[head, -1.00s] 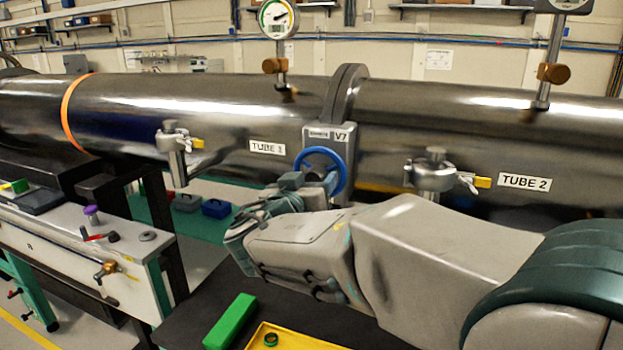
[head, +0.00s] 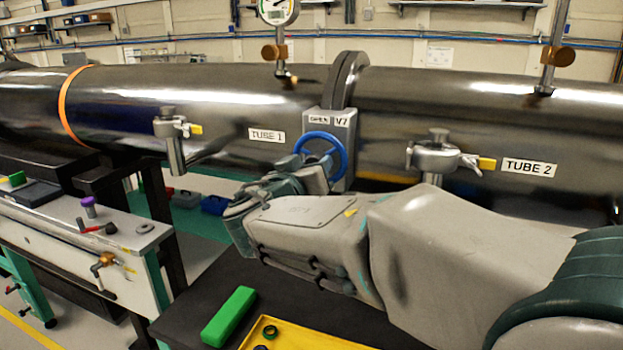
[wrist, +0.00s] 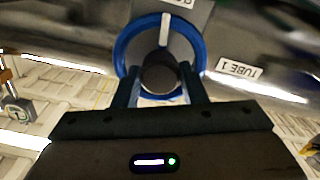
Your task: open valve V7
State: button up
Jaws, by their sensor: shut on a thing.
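Valve V7's blue handwheel (head: 338,146) sits on a grey valve housing (head: 347,122) at the joint between two steel tubes. The plate above the wheel carries the tag V7 and a small window that appears to read OPEN. My gripper (head: 318,170) is at the wheel's left front and is shut on it. In the wrist view the blue ring (wrist: 122,47) lies ahead, with a dark round hub (wrist: 159,73) in its middle. My two fingers (wrist: 159,85) stand on either side of the hub. The exact finger contact is hard to see.
Clamps with yellow tips flank the valve, left (head: 172,130) and right (head: 437,162). Gauges stand on the tubes, one at the top (head: 277,12). Below my arm are a green block (head: 229,316) and a yellow tray (head: 300,340). A workbench (head: 60,250) stands left.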

jog(key=shift+n+p, duration=1.85)
jog(key=shift+n, duration=15.25)
jog(key=o, duration=1)
